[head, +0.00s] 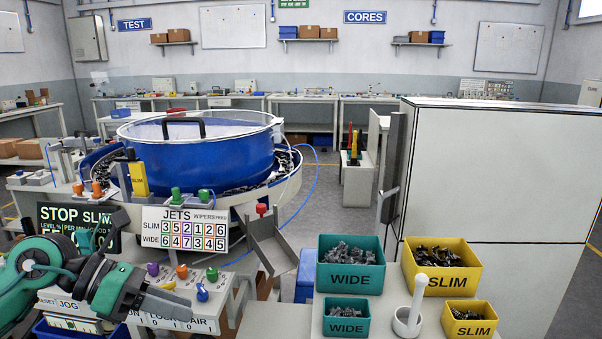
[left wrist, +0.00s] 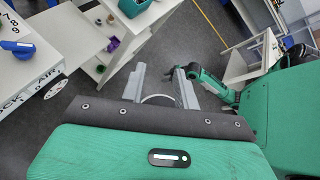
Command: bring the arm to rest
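My left arm comes in from the left in the head view, with its green wrist low beside the machine's control panel. My left gripper (head: 172,306) is in front of the panel's knobs. In the left wrist view its two grey fingers (left wrist: 160,86) stand apart with nothing between them, over the dark floor. My right gripper does not show in the head view. A green arm link with a dark end shows beyond the fingers in the left wrist view; I cannot make out its fingers.
A blue bowl (head: 200,155) sits on the machine behind the panel (head: 75,303). A grey chute (head: 272,243) is right of it. Teal WIDE bins (head: 350,281) and yellow SLIM bins (head: 441,281) of parts stand at the right, with a white post (head: 408,318) between. A white cabinet (head: 500,180) stands behind.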

